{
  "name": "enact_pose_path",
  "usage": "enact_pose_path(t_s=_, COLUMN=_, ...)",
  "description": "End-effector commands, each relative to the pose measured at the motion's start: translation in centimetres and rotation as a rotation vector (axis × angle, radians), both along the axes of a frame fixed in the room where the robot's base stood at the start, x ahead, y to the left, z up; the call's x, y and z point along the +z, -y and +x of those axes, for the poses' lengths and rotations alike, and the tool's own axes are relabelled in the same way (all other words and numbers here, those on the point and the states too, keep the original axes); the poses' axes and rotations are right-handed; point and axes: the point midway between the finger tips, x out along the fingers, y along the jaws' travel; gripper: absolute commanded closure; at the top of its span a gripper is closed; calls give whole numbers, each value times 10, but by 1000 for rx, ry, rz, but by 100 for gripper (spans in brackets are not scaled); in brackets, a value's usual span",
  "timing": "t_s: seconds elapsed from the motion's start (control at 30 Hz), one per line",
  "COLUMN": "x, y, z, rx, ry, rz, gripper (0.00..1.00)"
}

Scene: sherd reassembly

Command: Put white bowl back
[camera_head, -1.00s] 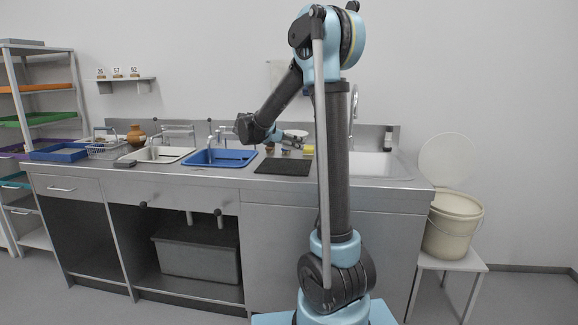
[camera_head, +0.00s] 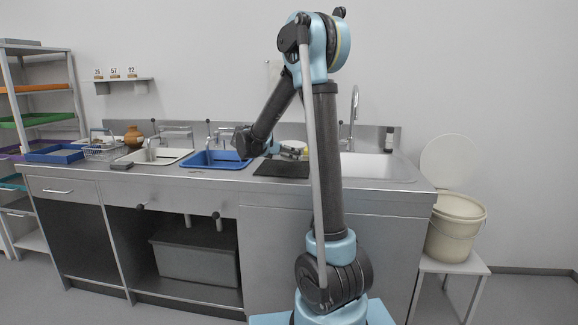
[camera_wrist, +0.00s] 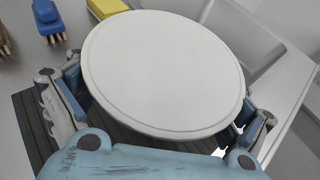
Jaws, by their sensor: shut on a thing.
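The white bowl (camera_wrist: 165,72) shows in the wrist view as a large, round, pale face with a thin line near its edge. My gripper (camera_wrist: 158,100) is shut on it, with one blue-and-grey finger at each side; the fingertips are partly hidden by the bowl. In the head view my gripper (camera_head: 287,151) is low over the counter by the dark mat, and the bowl (camera_head: 294,144) is only a small pale patch, partly hidden. The dark ribbed mat (camera_wrist: 32,128) lies below the bowl in the wrist view.
A steel sink (camera_wrist: 238,28) is to the right. In the head view, a blue basin (camera_head: 216,160) stands left of the mat, and a lidded bucket (camera_head: 455,228) stands far right.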

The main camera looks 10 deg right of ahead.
Motion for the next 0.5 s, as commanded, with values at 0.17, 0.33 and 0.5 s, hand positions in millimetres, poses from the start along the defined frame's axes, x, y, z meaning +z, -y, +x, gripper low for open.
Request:
enact_pose_path(t_s=0.17, x=-9, y=0, z=0, rx=0, ry=0, rz=0, gripper=34)
enact_pose_path(t_s=0.33, x=-29, y=0, z=0, rx=0, ry=0, rz=0, gripper=34)
enact_pose_path(t_s=0.5, x=-42, y=0, z=0, rx=0, ry=0, rz=0, gripper=34)
